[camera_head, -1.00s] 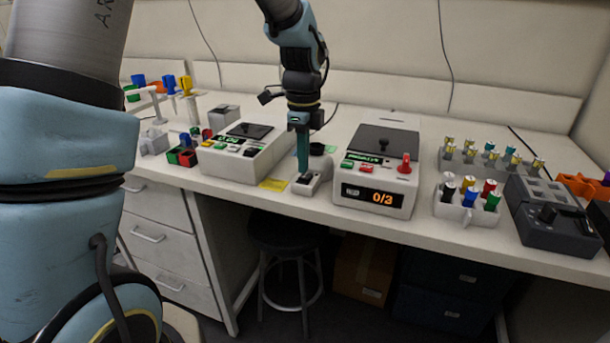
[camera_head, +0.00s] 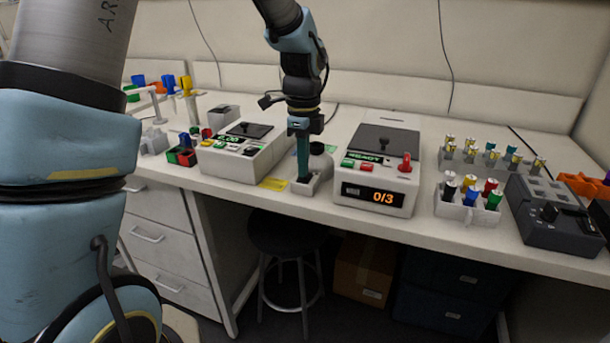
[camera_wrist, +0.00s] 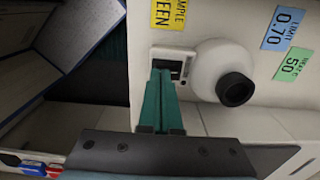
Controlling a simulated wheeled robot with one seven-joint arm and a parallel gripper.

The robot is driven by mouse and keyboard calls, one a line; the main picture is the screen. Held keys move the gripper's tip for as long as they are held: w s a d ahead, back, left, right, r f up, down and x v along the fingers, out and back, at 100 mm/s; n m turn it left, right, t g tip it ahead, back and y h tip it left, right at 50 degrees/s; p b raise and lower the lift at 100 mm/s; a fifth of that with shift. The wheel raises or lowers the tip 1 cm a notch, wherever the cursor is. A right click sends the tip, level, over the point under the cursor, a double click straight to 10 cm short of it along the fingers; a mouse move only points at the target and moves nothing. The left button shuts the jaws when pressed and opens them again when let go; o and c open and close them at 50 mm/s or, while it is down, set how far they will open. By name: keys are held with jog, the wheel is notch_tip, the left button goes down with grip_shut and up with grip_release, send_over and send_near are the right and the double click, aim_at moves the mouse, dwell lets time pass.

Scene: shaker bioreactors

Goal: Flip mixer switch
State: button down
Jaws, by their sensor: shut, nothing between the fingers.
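The mixer (camera_head: 319,181) is a small white unit near the table's front edge, with a round black-topped part (camera_head: 317,148) at its back. In the wrist view, the mixer's white round body (camera_wrist: 208,62) ends in a black ring (camera_wrist: 237,89). Its dark switch (camera_wrist: 172,62) sits in a recess on the white base. My gripper (camera_head: 304,179) is shut and empty, with teal fingers pointing down at the switch. In the wrist view, the fingertips (camera_wrist: 162,74) overlap the edge of the switch recess and hide part of it. I cannot tell whether they touch the switch.
A white box with a 0/3 display (camera_head: 376,196) and a red lever stands close right of the mixer. Another white device (camera_head: 235,160) stands left. A yellow label (camera_head: 272,185) lies between. Vial racks and a dark grey device (camera_head: 550,225) are farther right.

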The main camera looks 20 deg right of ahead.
jog(key=shift+f, duration=0.2)
jog(key=shift+r, duration=0.1)
notch_tip(320, 180, up, 7)
jog(key=p, duration=0.6)
dwell(0.6)
jog(key=s+a+n, duration=0.2)
jog(key=a+n, duration=1)
jog(key=a, duration=0.3)
jog(key=s+a+n+t, duration=0.1)
jog(key=s+a+n, duration=0.1)
jog(key=a+n, duration=1.1)
jog(key=shift+a+n+t, duration=0.3)
jog(key=shift+a, duration=0.8)
